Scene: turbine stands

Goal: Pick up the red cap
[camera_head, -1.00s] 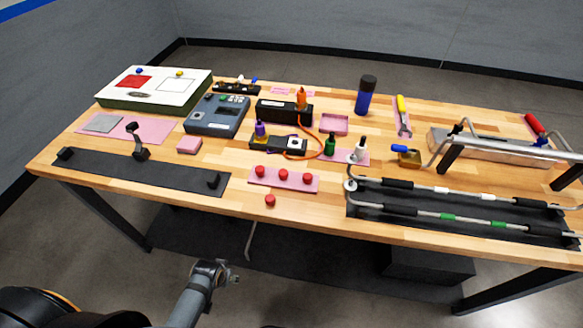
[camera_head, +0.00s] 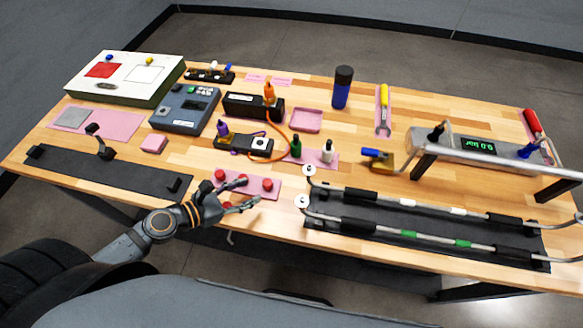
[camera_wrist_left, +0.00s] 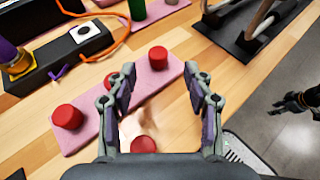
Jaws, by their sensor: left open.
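Three red caps sit in a row on a pink strip (camera_wrist_left: 92,98) near the front of the table: a left one (camera_wrist_left: 67,117), a middle one partly behind a finger, and a right one (camera_wrist_left: 158,57). A fourth red cap (camera_wrist_left: 143,145) lies on bare wood in front of the strip, at the bottom middle of the left wrist view. My left gripper (camera_head: 250,190) is open and empty, its fingers reaching over the strip. In the left wrist view the loose cap shows between the finger bases. What looks like my right gripper (camera_wrist_left: 295,103) is over the floor; its jaws are unclear.
Behind the strip are a black block with an orange cable (camera_head: 279,140), a green bottle (camera_head: 296,146) and a white bottle (camera_head: 327,151). A black mat (camera_head: 115,172) lies left. The rod stand (camera_head: 420,222) is close on the right.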

